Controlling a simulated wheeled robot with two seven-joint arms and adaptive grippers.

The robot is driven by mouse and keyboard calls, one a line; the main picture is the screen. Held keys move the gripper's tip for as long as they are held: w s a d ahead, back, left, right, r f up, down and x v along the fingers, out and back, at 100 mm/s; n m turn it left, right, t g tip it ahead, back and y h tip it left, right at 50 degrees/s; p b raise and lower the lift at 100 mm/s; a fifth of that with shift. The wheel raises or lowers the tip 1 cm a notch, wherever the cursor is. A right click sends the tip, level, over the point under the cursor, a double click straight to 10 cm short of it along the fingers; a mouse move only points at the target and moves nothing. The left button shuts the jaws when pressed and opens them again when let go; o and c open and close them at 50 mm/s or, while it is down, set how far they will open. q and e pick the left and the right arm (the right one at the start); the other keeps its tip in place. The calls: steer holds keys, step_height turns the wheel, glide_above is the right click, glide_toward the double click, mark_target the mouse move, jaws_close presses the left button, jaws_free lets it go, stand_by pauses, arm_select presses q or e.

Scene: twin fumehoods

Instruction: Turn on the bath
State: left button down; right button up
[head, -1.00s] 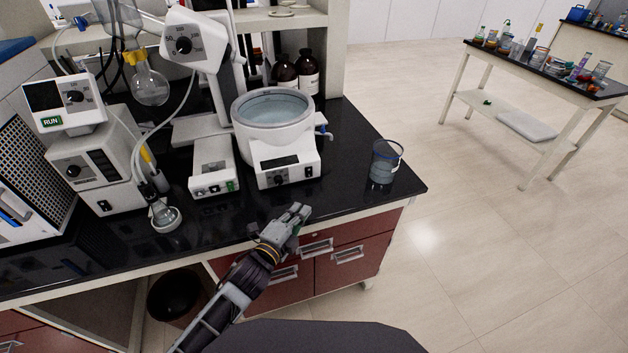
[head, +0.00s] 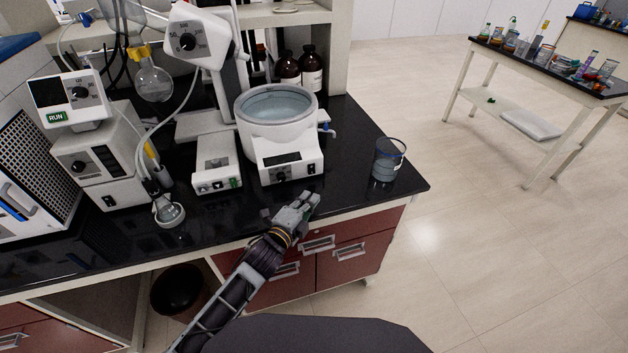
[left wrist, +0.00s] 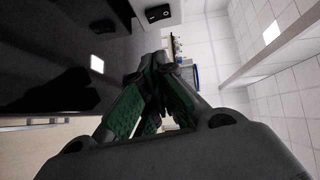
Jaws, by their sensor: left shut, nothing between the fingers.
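The bath (head: 279,118) is a round white water bath with clear liquid in its bowl, standing on the black bench. Its front control box (head: 287,160) has a dark display, a dark knob (head: 281,175) and small controls at the right. My left gripper (head: 308,201) is at the bench's front edge, just in front of the control box and apart from it. Its fingers are shut and empty. In the left wrist view its green-padded fingers (left wrist: 160,85) come together. My right gripper is not in view.
A glass beaker (head: 388,160) stands right of the bath. A white stirrer unit (head: 216,163) and a small flask (head: 168,212) stand to its left. Brown bottles (head: 311,70) are behind. The black benchtop (head: 350,180) is clear between bath and beaker.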

mark_target(313, 189)
arm_select(q)
steer(key=x, duration=0.5)
steer(key=shift+w+d, duration=0.15)
steer(key=shift+w, duration=0.15)
steer(key=shift+w+p, duration=0.3)
steer(key=shift+w, duration=0.1)
steer(key=shift+w+a+f, duration=0.1)
steer(key=shift+w+a, duration=0.15)
steer(key=shift+w, duration=0.25)
steer(key=shift+w+a+f, duration=0.1)
steer(key=shift+w+a, duration=0.1)
steer(key=shift+w, duration=0.35)
steer(key=shift+w+a, duration=0.2)
steer(key=shift+w, duration=0.35)
steer(key=shift+f, duration=0.1)
steer(key=shift+w+f, duration=0.15)
steer(key=shift+w, duration=0.1)
steer(key=shift+a, duration=0.1)
steer(key=shift+s+a, duration=0.1)
steer(key=shift+s, duration=0.05)
steer(key=shift+v, duration=5.8)
